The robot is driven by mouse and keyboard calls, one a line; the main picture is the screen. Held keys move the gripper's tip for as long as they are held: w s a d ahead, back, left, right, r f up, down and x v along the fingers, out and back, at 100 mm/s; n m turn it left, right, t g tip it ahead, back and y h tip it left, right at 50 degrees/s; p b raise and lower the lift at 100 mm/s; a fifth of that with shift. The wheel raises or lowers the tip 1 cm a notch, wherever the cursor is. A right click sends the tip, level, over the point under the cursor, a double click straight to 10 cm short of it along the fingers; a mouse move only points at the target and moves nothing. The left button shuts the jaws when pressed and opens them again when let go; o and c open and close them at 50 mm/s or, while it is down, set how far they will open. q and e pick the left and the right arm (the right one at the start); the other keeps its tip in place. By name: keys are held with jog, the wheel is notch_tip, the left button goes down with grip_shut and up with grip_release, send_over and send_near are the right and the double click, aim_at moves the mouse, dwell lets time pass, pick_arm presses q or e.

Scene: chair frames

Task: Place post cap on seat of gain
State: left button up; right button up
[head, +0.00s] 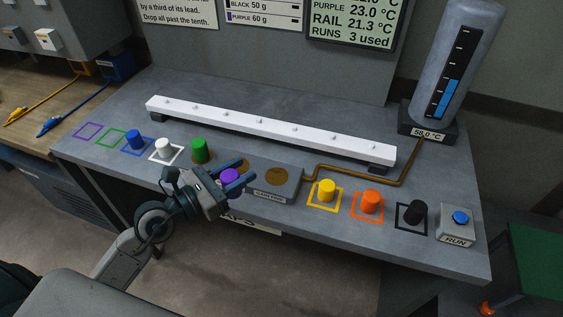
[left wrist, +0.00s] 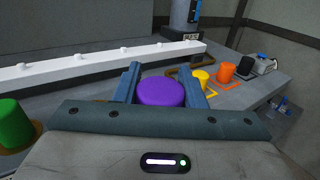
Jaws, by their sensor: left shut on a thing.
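My left gripper (head: 239,179) is shut on a purple cap (head: 229,176), over the front of the grey bench. In the left wrist view the purple cap (left wrist: 162,91) sits upright between the two blue fingers. A green cap (head: 200,150) stands on a brown round spot to the left of the gripper. A grey block (head: 290,190) with another brown round spot (head: 277,177) and a small label is just right of the gripper. I cannot read the word gain on any seat. My right gripper is not in view.
Blue (head: 135,140), white (head: 164,148), yellow (head: 327,190), orange (head: 371,201) and black (head: 415,212) caps stand at coloured outlines. The purple (head: 88,131) and green (head: 112,138) outlines are empty. A white pegged rail (head: 270,130) lies behind. A RUN button box (head: 457,226) stands right.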

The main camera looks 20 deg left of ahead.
pick_arm(q)
jog(key=x, duration=0.4)
jog(key=p+x, duration=0.1)
jog(key=x, duration=0.3)
jog(key=f+p+x, duration=0.1)
jog(key=x, duration=0.3)
jog(key=shift+w+a, duration=0.1)
jog(key=shift+w, duration=0.2)
jog(key=shift+w+f, duration=0.1)
jog(key=shift+w, duration=0.15)
jog(key=shift+d+f+p, duration=0.2)
jog(key=shift+f+p, duration=0.1)
notch_tip(320, 180, down, 3)
jog(key=shift+a+r, duration=0.1)
jog(key=shift+f, duration=0.2)
jog(key=o, duration=1)
